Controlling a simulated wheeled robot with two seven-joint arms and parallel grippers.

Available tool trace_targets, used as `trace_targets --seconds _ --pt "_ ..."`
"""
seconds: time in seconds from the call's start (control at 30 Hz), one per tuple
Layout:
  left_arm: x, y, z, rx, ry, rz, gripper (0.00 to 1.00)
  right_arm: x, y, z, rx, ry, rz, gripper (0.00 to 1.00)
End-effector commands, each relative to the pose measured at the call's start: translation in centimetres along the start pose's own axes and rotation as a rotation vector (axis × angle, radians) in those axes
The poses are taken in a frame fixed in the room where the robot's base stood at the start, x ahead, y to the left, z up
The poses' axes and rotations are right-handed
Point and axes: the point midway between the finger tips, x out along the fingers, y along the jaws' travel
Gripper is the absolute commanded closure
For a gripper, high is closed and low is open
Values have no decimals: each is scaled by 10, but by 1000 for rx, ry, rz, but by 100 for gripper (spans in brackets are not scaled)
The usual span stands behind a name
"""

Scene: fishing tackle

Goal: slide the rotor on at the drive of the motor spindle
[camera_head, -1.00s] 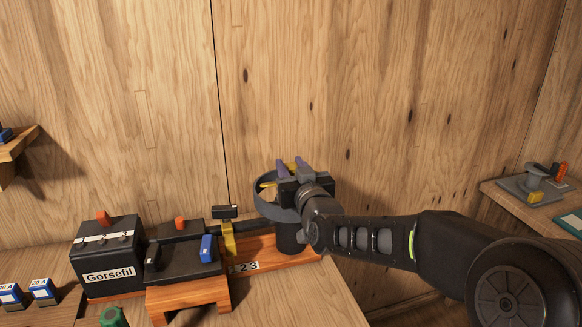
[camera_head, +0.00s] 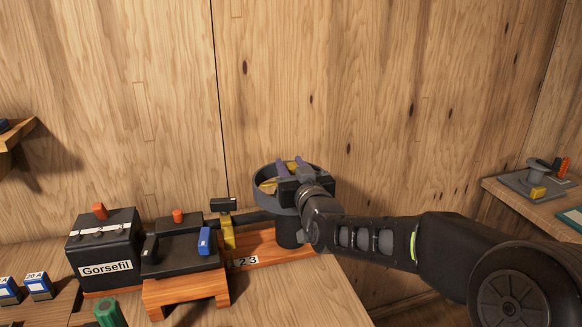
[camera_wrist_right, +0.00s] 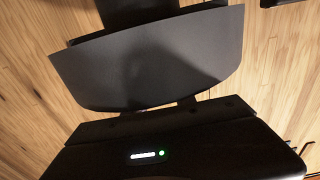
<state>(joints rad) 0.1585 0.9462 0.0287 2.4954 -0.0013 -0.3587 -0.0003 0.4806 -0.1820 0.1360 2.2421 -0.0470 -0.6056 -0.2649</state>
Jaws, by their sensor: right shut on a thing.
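A dark motor (camera_head: 289,236) stands upright at the right end of the wooden bench, with a grey ring (camera_head: 262,199) around its top. My right gripper (camera_head: 294,168), with purple fingers, reaches over the ring from the right. It is shut on the yellow rotor (camera_head: 293,166), which shows between the fingers and partly inside the ring. The spindle and its drive are hidden by the ring and gripper, so I cannot tell whether the rotor touches them. In the right wrist view a dark curved surface, apparently the ring (camera_wrist_right: 150,62), hides the fingertips. My left gripper is not in view.
Left of the motor stand a black Gorsefil box (camera_head: 105,245), a black unit with a blue lever (camera_head: 204,241), and a yellow clamp (camera_head: 228,232). A green knob (camera_head: 108,312) is at the front. A wooden wall stands close behind. A side shelf (camera_head: 520,205) is at right.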

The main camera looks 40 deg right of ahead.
Motion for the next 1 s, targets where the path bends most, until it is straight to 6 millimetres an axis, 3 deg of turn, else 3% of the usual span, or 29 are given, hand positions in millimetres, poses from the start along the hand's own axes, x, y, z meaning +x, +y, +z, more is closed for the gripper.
trace_targets --seconds 0.5,1.0 --pt "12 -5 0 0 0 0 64 0 0 11 0 1 0 100" --pt "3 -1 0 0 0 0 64 0 0 -6 0 1 -1 100"
